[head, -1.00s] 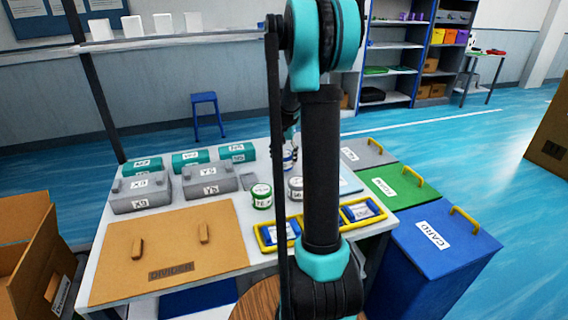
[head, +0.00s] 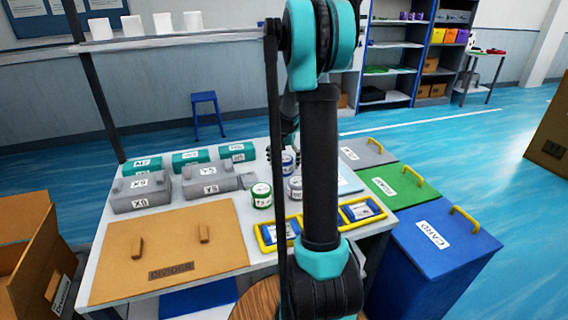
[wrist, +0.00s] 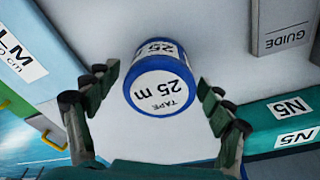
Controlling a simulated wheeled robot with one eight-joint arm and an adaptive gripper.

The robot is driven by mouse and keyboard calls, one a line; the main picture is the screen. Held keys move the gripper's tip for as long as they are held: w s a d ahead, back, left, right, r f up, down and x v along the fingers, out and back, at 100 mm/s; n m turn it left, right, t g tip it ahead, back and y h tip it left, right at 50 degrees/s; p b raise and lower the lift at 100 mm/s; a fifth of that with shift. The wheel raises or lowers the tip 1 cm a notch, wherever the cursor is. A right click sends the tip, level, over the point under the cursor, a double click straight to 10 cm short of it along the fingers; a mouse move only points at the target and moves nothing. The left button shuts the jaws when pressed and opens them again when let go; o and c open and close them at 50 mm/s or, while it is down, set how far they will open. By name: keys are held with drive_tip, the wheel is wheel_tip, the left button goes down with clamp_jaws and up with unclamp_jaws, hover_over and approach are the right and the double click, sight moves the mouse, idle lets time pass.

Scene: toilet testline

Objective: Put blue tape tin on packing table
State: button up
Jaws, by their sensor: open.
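The blue tape tin (wrist: 158,82) has a blue rim and a white label reading "TAPE 25 m" on its lid and side. In the wrist view it stands on a pale surface. In the head view a blue-banded tin (head: 288,164) stands on the white table (head: 262,160), partly behind my arm. My gripper (wrist: 155,88) is open, with one finger at either side of the tin in the wrist view. I see gaps at both sides and cannot tell how far the fingertips are above it. In the head view my arm mostly hides the gripper.
A green-banded tin (head: 261,195) and a grey tin (head: 295,188) stand close by. Grey boxes (head: 208,180) and teal boxes (head: 190,160) are to the left, with a brown divider board (head: 170,245) in front. A yellow-framed tray (head: 330,222) and lidded bins (head: 435,240) are right.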

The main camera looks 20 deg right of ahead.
sight(283, 160)
wheel_tip(283, 160, up, 12)
drive_tip(key=s, duration=0.1)
drive_tip(key=shift+a, duration=0.4)
drive_tip(key=shift+s, duration=0.1)
idle(1.1)
